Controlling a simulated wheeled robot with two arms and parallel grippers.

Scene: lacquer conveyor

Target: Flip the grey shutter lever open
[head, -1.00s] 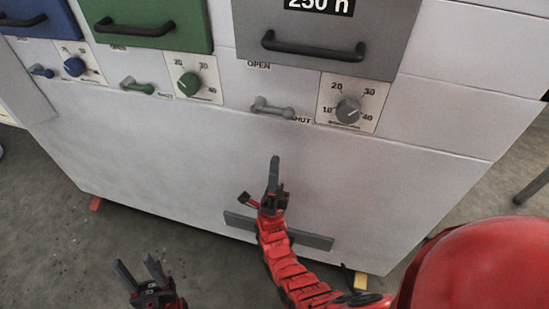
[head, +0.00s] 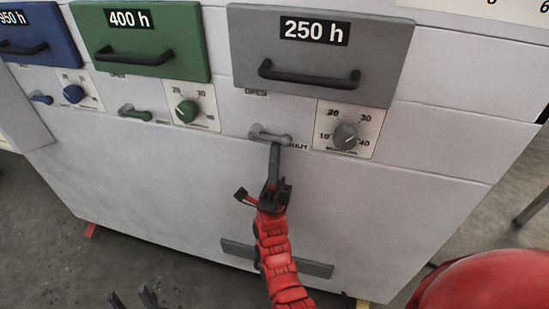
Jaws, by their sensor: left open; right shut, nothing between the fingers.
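The grey shutter lever (head: 268,134) is on the white cabinet front, under the grey drawer (head: 318,57) marked 250 h. It lies roughly level, its knob end to the right by the SHUT label. The OPEN label (head: 256,92) is above its left end. My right gripper (head: 274,148) is shut and empty, pointing up. Its fingertips are at the lever's knob end, just below it; I cannot tell whether they touch. My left gripper (head: 133,297) is open at the bottom edge, mostly cut off and away from the cabinet levers.
The grey dial (head: 345,137) is right of the lever. A green lever (head: 134,112) and a blue lever (head: 41,97) sit further left under their drawers. The black drawer handle (head: 309,73) sticks out above. The panel below is mostly clear.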

